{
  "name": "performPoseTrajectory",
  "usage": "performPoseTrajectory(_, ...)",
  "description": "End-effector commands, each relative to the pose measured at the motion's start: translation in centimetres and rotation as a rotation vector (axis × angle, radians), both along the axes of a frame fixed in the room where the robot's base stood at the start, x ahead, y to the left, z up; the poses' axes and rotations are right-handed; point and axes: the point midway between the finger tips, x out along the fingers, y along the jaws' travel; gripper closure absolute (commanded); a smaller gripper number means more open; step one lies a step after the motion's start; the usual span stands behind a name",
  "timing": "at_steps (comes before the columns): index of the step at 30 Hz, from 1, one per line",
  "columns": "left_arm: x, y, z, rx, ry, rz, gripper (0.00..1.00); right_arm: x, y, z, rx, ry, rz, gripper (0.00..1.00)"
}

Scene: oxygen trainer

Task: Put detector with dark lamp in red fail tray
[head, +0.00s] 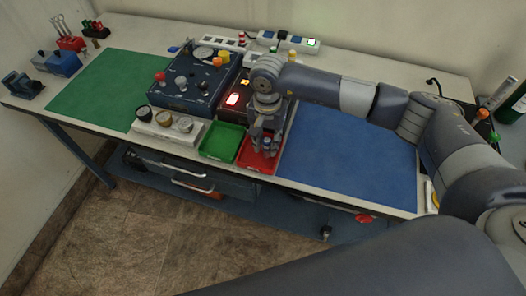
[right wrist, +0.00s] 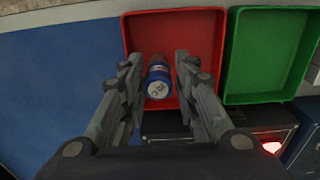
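The red tray (head: 262,164) lies at the front of the bench and also shows in the right wrist view (right wrist: 135,35). A small detector (right wrist: 158,82) with a blue body and a pale round end is within the red tray's outline, between my right fingers. In the head view the detector (head: 267,143) is partly hidden by the fingers. My right gripper (right wrist: 158,65) is open, with a gap on each side of the detector. In the head view the gripper (head: 265,145) points down over the red tray. I cannot make out the detector's lamp. My left gripper is not in view.
A green tray (head: 221,142) stands left of the red one. A dark box (head: 234,99) with a lit red panel is behind the trays. A blue console (head: 187,85) and a white holder with round pieces (head: 165,124) are further left. A blue mat (head: 345,155) lies clear at right.

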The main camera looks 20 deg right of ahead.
Motion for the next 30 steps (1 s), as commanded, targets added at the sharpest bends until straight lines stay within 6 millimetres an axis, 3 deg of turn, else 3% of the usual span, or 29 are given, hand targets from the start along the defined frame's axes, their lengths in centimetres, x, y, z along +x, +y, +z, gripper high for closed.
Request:
performPoseTrajectory(14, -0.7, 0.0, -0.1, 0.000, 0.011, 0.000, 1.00, 0.1, 0.0, 0.8, 0.002, -0.001, 0.000, 0.57)
performPoseTrajectory(30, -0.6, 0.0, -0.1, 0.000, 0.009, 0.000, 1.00, 0.1, 0.0, 10.8, 0.001, -0.002, 0.000, 0.57)
